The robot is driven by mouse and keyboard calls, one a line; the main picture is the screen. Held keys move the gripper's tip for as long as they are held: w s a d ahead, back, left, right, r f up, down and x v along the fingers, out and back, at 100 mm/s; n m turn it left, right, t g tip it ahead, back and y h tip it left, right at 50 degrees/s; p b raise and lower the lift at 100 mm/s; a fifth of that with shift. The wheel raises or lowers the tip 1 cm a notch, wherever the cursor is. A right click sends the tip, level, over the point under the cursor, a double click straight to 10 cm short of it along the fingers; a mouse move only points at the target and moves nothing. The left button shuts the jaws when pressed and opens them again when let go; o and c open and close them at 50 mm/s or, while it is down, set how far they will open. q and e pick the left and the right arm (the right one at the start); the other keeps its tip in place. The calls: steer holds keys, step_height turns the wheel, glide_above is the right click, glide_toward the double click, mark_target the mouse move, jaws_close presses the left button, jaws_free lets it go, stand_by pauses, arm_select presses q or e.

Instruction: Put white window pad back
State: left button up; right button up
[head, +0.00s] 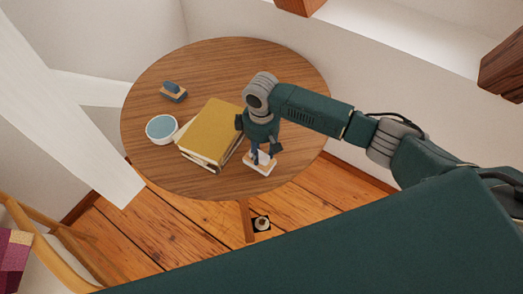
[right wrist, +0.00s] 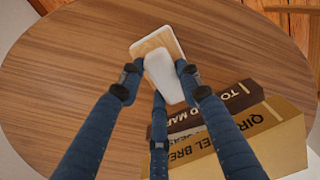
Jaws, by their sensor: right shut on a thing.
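The white window pad (right wrist: 163,70) has a pale wooden plate and a rounded white part on top in the right wrist view. In the head view, the pad (head: 261,168) is at the front right of the round wooden table (head: 215,62). My right gripper (head: 260,153) points down from above and is shut on the pad. In the right wrist view, its blue fingers (right wrist: 158,88) close around the white part. I cannot tell whether the pad touches the tabletop. My left gripper is not in view.
A yellow book (head: 215,130) lies on other books just left of my gripper. A light-blue bowl (head: 161,128) and a small blue block on a wooden base (head: 173,91) are further left. A white timber brace (head: 75,115) slants past the table's left. The back of the tabletop is clear.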

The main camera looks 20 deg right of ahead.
mark_target(261, 152)
steer(key=o, duration=1)
step_height(261, 152, up, 12)
steer(key=shift+r+b, duration=0.1)
steer(key=shift+b, duration=0.5)
